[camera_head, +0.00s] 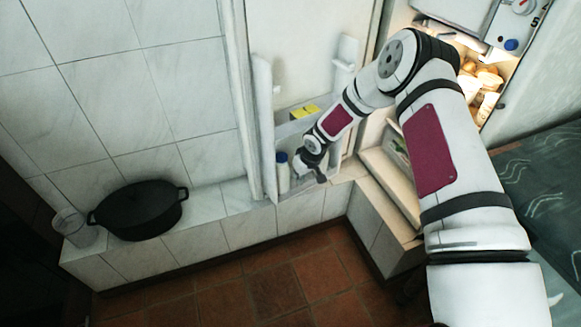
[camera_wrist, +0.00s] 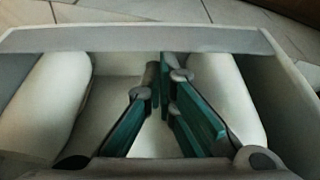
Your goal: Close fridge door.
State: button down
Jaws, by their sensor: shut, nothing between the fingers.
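The fridge door (camera_head: 310,60) stands open at the centre of the head view, its inner side with shelves facing me. The lit fridge interior (camera_head: 490,82) shows behind my arm at the right. My gripper (camera_head: 311,176) is at the door's lower shelf, to the right of a white bottle with a blue cap (camera_head: 283,175). In the wrist view my gripper (camera_wrist: 161,85) is shut and empty, pointing into a door shelf (camera_wrist: 140,40) between two pale rounded items. Whether the fingers touch the door is unclear.
A yellow package (camera_head: 305,112) sits on a door shelf above my gripper. A black pot (camera_head: 140,209) and a clear glass (camera_head: 72,227) stand on the tiled ledge (camera_head: 215,205) at the left. The brown tiled floor (camera_head: 265,287) is clear below the door.

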jog(key=s+d+n+p, duration=0.2)
jog(key=s+d, duration=0.3)
jog(key=d, duration=0.4)
jog(key=s+d+n+g+y+p, duration=0.1)
jog(key=s+d+n, duration=0.3)
jog(key=d, duration=0.5)
jog(key=shift+s+d+p, duration=0.3)
jog(key=shift+s+p, duration=0.15)
jog(key=shift+p, duration=0.3)
jog(key=shift+r, duration=0.1)
